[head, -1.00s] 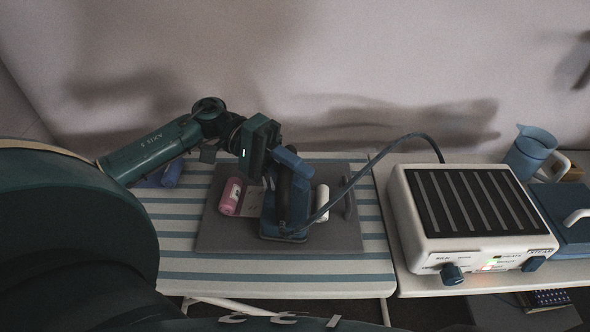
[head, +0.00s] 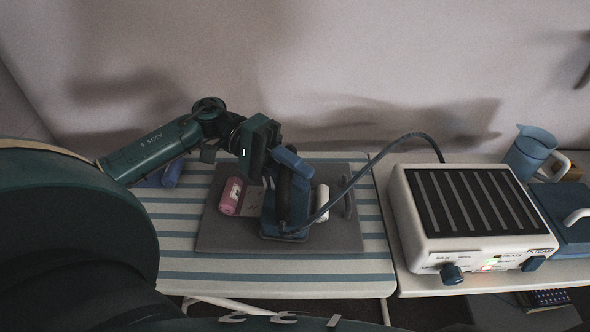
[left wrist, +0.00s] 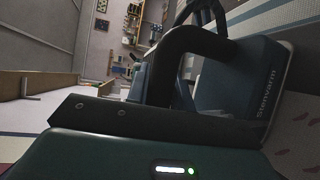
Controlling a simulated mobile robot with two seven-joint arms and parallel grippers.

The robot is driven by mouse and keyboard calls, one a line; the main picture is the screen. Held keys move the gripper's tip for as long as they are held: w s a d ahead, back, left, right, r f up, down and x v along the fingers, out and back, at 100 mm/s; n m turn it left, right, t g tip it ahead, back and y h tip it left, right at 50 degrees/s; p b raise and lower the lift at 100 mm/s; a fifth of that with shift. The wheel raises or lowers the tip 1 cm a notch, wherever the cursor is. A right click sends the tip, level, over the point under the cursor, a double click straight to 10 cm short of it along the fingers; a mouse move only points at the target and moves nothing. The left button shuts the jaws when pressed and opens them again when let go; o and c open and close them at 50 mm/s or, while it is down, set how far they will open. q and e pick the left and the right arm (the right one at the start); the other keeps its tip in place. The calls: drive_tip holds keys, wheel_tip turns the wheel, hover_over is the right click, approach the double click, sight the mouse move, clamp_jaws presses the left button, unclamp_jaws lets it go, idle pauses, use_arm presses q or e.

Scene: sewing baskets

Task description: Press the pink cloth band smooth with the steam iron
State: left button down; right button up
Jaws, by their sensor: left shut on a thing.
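The dark blue steam iron (head: 284,234) stands on the grey mat (head: 225,243) on the striped board. My left gripper (head: 272,172) is shut on its handle, which also shows in the left wrist view (left wrist: 190,42). A pink roll with a white label (head: 230,197) lies on the mat left of the iron, apart from it. Between them is a small pale patch with faint marks; I cannot tell whether it is part of the pink cloth band. The iron hides the mat beneath it. In the left wrist view, a pale spotted surface (left wrist: 298,150) shows beside the iron. My right gripper is out of view.
A white roll (head: 322,201) lies close right of the iron. A hose (head: 376,160) arches from the iron to the white steam station (head: 470,215) on the right. A blue jug (head: 528,152) stands behind. The board's front strip (head: 270,276) is clear.

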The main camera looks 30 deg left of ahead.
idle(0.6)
use_arm(q)
wheel_tip(320, 180, up, 7)
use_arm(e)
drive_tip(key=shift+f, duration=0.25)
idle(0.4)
use_arm(q)
drive_tip(key=shift+b, duration=0.35)
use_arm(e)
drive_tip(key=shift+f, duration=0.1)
